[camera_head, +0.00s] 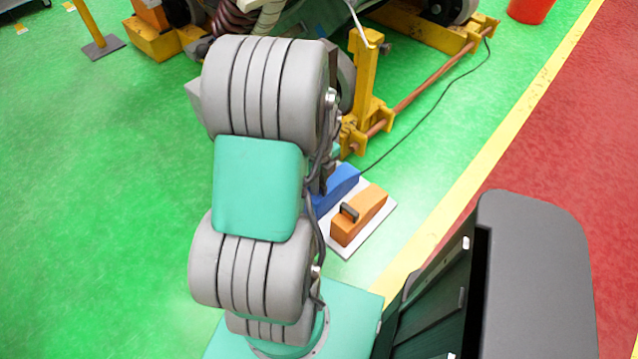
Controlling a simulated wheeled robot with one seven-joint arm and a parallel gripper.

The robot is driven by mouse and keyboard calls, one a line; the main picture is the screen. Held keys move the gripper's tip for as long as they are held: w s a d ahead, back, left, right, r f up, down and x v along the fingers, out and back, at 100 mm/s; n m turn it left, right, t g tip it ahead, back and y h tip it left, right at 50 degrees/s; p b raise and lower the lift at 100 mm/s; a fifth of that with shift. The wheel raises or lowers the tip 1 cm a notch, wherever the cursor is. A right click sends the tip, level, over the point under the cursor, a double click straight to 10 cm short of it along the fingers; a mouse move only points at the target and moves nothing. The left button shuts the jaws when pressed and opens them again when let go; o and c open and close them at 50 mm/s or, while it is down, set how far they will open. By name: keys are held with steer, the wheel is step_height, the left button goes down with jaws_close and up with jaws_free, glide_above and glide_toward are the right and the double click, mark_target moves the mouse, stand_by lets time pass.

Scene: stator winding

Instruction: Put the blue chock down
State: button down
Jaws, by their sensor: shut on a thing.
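The blue chock (343,184) shows just right of my arm, beside the orange chock. Its left part is hidden behind my arm. It is at or just above the white board (378,238); I cannot tell whether it touches the board. My gripper (328,181) is mostly hidden behind my arm; only a dark part shows at the blue chock, and it is shut on the chock. The fingertips cannot be seen clearly.
An orange chock (362,216) with a dark handle sits on the board. A yellow stand (364,85) and a black cable (425,118) lie beyond. A yellow floor line (480,175) runs at right.

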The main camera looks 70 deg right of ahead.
steer(key=shift+d, duration=0.1)
steer(key=shift+f, duration=0.2)
steer(key=c, duration=1.4)
jaws_free()
steer(key=shift+o, duration=0.2)
steer(key=shift+r, duration=0.1)
